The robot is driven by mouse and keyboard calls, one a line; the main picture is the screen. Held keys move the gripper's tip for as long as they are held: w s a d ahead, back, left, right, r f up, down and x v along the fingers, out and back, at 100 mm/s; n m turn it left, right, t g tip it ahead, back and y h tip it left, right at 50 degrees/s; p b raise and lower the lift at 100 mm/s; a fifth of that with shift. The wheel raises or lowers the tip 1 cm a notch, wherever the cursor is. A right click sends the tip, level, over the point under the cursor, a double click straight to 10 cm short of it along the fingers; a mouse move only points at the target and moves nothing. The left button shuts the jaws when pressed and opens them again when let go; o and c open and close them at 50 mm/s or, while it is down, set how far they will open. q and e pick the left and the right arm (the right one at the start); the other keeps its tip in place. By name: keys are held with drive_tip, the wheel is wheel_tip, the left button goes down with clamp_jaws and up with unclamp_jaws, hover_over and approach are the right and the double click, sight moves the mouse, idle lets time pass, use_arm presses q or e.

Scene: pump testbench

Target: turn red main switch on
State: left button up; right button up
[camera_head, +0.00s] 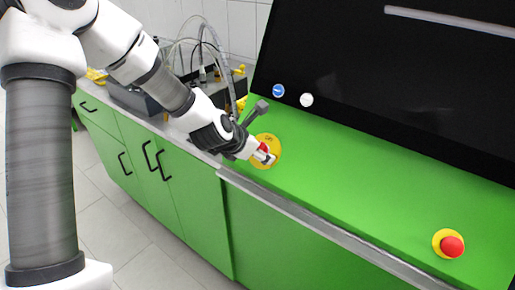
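The red main switch (264,148) sits on a round yellow plate (274,141) on the green sloped panel, near its left end. My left gripper (257,151) is right at the switch and covers part of the knob. Its fingertips are small and overlap the red and white parts there, so I cannot tell whether they grip the knob or only touch it. The switch position cannot be read. My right gripper is not in view.
A red emergency button (452,246) on a yellow base is at the panel's lower right. Hoses and equipment (205,72) stand behind my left arm.

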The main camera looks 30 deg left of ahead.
use_arm(q)
drive_tip(key=shift+s+r+p, duration=0.55)
drive_tip(key=shift+r+p, duration=0.25)
drive_tip(key=shift+r, duration=0.1)
drive_tip(key=p+v, duration=0.3)
drive_tip(key=shift+s+a+r, duration=0.1)
drive_tip(key=shift+s, duration=0.3)
